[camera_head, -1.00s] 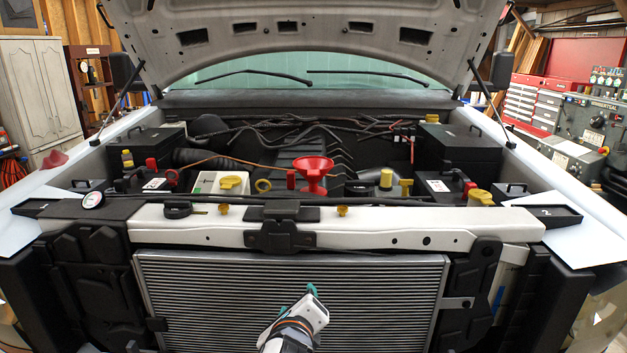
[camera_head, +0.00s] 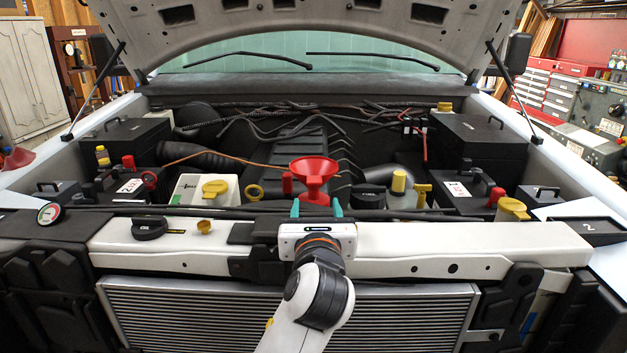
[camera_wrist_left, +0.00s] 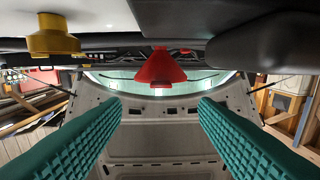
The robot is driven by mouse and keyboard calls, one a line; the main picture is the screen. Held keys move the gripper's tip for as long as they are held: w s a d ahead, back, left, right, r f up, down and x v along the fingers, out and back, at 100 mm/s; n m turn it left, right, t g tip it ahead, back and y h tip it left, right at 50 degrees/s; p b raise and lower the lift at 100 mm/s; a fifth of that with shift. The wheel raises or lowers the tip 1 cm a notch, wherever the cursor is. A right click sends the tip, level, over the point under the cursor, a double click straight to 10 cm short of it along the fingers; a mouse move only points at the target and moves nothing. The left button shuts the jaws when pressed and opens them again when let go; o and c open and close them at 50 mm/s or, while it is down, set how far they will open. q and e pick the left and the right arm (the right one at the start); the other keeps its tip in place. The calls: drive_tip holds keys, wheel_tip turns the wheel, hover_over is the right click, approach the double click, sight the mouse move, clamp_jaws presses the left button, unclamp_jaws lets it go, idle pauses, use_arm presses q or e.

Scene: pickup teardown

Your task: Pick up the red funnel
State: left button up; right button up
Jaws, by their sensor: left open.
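The red funnel (camera_head: 314,174) stands upright with its wide mouth up in the engine bay, just behind the white front crossbeam. My left gripper (camera_head: 316,208) is over the crossbeam, right in front of the funnel. Its two green fingers are spread apart and empty. In the left wrist view the funnel (camera_wrist_left: 160,68) shows ahead, between and beyond the open fingers (camera_wrist_left: 160,125), apart from both; that view looks upside down. The funnel's lower end is partly hidden behind the gripper in the head view. My right gripper is not in view.
A white reservoir with a yellow cap (camera_head: 215,188) stands left of the funnel. A black cap (camera_head: 368,196) and a yellow-topped bottle (camera_head: 399,182) stand to its right. The white crossbeam (camera_head: 450,240) runs below my gripper. The raised hood (camera_head: 330,45) is overhead.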

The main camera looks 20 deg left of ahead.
sight(315, 184)
use_arm(q)
drive_tip(key=p+x, duration=0.1)
drive_tip(key=x, duration=0.3)
drive_tip(key=shift+w+a+r, duration=0.15)
drive_tip(key=shift+w+r, duration=0.05)
drive_tip(key=shift+w, duration=0.15)
drive_tip(key=shift+w+a+f, duration=0.1)
drive_tip(key=shift+w+a, duration=0.15)
drive_tip(key=shift+w, duration=0.4)
drive_tip(key=p+x, duration=0.2)
drive_tip(key=x, duration=0.2)
drive_tip(key=shift+w+f, duration=0.1)
drive_tip(key=shift+f, duration=0.05)
drive_tip(key=shift+w+a+f, duration=0.1)
drive_tip(key=shift+w+a, duration=0.05)
drive_tip(key=shift+w, duration=0.15)
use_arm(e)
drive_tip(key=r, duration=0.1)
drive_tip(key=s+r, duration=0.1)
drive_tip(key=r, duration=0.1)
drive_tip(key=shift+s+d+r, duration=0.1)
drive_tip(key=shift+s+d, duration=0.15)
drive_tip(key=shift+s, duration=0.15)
use_arm(q)
drive_tip(key=shift+c, duration=0.4)
clamp_jaws()
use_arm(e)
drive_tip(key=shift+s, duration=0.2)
